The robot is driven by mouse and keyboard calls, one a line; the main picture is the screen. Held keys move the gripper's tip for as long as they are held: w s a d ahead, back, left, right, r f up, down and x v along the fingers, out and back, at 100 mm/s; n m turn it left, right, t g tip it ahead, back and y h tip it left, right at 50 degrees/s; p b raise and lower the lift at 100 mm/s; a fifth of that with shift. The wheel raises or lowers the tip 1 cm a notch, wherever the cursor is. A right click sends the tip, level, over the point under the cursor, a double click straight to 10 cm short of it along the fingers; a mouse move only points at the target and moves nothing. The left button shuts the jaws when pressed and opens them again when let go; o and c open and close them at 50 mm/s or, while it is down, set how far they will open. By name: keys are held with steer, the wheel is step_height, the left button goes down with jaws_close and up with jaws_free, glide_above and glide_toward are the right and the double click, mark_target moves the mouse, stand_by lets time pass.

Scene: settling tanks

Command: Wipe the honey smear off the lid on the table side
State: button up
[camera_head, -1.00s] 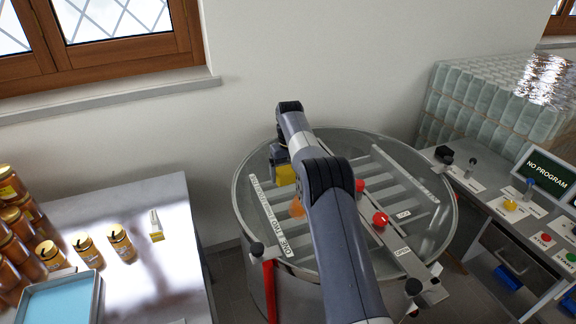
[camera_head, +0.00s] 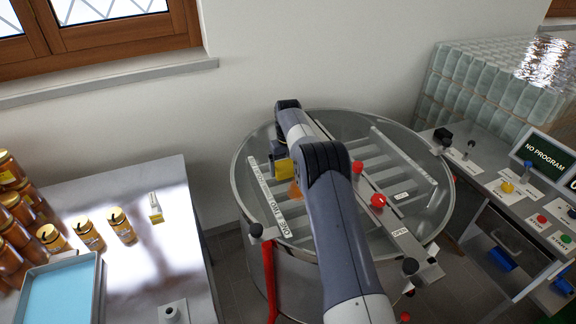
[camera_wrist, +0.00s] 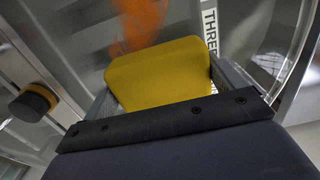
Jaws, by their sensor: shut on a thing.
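The lid (camera_head: 376,220) is a round, clear cover on the tank, with pale bars across it. An orange-brown honey smear (camera_head: 296,190) lies on its left part, partly hidden by my arm. It also shows blurred at the top of the wrist view (camera_wrist: 138,28). My gripper (camera_wrist: 165,78) is shut on a yellow sponge (camera_wrist: 160,72), which also shows in the head view (camera_head: 284,170). The sponge is over the left part of the lid, just beyond the smear. I cannot tell whether it touches the lid.
A steel table (camera_head: 180,250) stands at the left with honey jars (camera_head: 121,225), a brush and a blue-filled tray (camera_head: 62,290). Red knobs (camera_head: 378,201) and black clamp knobs (camera_head: 410,266) stand up from the lid. A control desk (camera_head: 505,190) and stacked glass jars (camera_head: 490,95) are at the right.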

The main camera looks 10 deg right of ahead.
mark_target(294, 187)
steer(key=shift+f+b, duration=0.45)
steer(key=shift+f, duration=0.5)
stand_by(0.3)
steer(key=shift+s+d+f+b, duration=0.1)
steer(key=shift+s+b, duration=0.3)
steer(key=shift+b, duration=0.25)
steer(key=shift+s+d+r+b, duration=0.1)
steer(key=shift+s+d+b, duration=0.05)
steer(key=shift+s+b, duration=0.55)
steer(key=shift+s+d+r+b, duration=0.15)
steer(key=shift+s+b, duration=0.25)
steer(key=shift+s, duration=0.5)
steer(key=shift+s+d+f+b, duration=0.1)
steer(key=shift+s+f+b, duration=0.1)
steer(key=shift+s+b, duration=0.35)
steer(key=shift+s+d+f+b, duration=0.1)
steer(key=shift+s+d+b, duration=0.15)
steer(key=shift+s+b, duration=0.65)
steer(key=shift+s+d+b, duration=0.2)
steer(key=shift+s+b, duration=0.15)
steer(key=shift+s, duration=0.95)
steer(key=shift+s+d+b, duration=0.2)
steer(key=shift+s+b, duration=0.15)
steer(key=shift+s, duration=0.85)
steer(key=shift+r, duration=0.25)
steer(key=shift+w+p, duration=0.1)
steer(key=shift+p, duration=0.2)
